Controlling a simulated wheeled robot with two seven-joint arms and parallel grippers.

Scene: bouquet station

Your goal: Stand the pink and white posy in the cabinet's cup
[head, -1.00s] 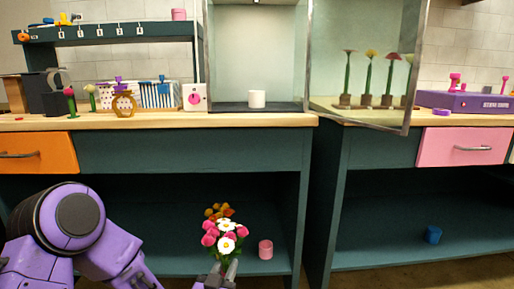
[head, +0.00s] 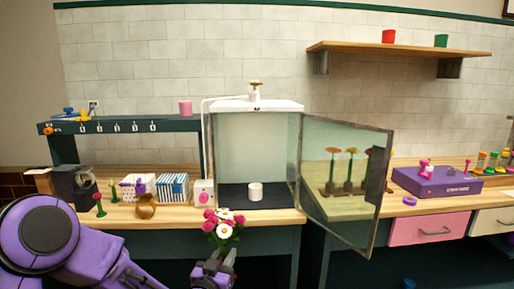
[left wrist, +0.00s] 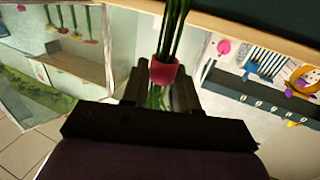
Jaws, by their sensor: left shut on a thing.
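The pink and white posy (head: 222,222) is upright in the head view, in front of the counter edge and below the cabinet. My left gripper (head: 217,262) is shut on its stems. In the left wrist view the gripper (left wrist: 162,85) holds green stems (left wrist: 172,35) at a red-pink band (left wrist: 163,72). The white cup (head: 255,192) stands on the dark floor of the cabinet (head: 252,107), behind and a little right of the posy. The cabinet's glass door (head: 346,185) is swung open to the right. My right gripper is not in view.
The open door stands out over the counter on the right. Left of the cabinet are a white box with a pink dial (head: 203,193), striped books (head: 173,187) and a gold ring-shaped thing (head: 146,207). The cabinet floor around the cup is clear.

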